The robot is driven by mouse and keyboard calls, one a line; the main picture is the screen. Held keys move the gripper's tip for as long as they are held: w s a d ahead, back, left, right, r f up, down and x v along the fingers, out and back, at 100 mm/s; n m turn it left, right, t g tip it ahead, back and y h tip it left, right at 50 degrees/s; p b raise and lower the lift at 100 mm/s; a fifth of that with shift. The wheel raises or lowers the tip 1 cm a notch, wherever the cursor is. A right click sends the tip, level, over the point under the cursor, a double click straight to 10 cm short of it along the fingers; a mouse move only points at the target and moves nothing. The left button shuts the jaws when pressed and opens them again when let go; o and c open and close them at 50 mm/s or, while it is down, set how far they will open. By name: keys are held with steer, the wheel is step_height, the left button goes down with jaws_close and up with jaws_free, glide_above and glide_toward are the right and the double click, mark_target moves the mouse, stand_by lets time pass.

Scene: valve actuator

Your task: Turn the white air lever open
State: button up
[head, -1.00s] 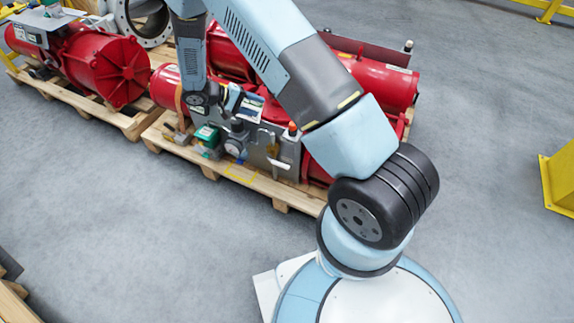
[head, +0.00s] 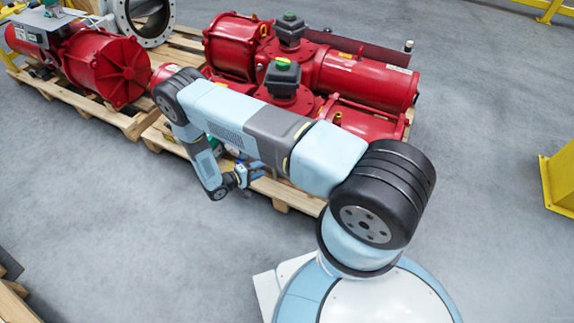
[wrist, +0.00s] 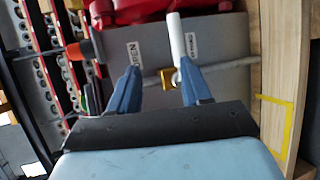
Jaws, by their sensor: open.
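The white lever (wrist: 176,38) stands out in the wrist view against a grey panel (wrist: 217,38), just beyond the tip of my right-hand finger. Whether that finger touches it is unclear. My gripper (wrist: 158,66) is open, with its two blue fingers spread apart. A small brass-coloured fitting (wrist: 167,78) shows between the fingers, near the lever's lower end. In the head view my gripper (head: 251,173) is at the front edge of the pallet, and the lever is hidden behind my arm.
Red actuator cylinders (head: 365,80) fill the wooden pallet (head: 290,195) behind my arm. Another red actuator (head: 105,70) is at the left. A thin rod (wrist: 225,64) crosses the panel beside the fingers. An orange-tipped part (wrist: 80,50) is at the left. Grey floor in front is clear.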

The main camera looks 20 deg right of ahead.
steer(key=s+f+x, duration=0.1)
steer(key=f+x, duration=0.1)
steer(key=x, duration=1.2)
steer(key=shift+f+n+t, duration=0.3)
steer(key=shift+f+t, duration=0.1)
steer(key=shift+f, duration=0.1)
steer(key=shift+c, duration=0.2)
jaws_close()
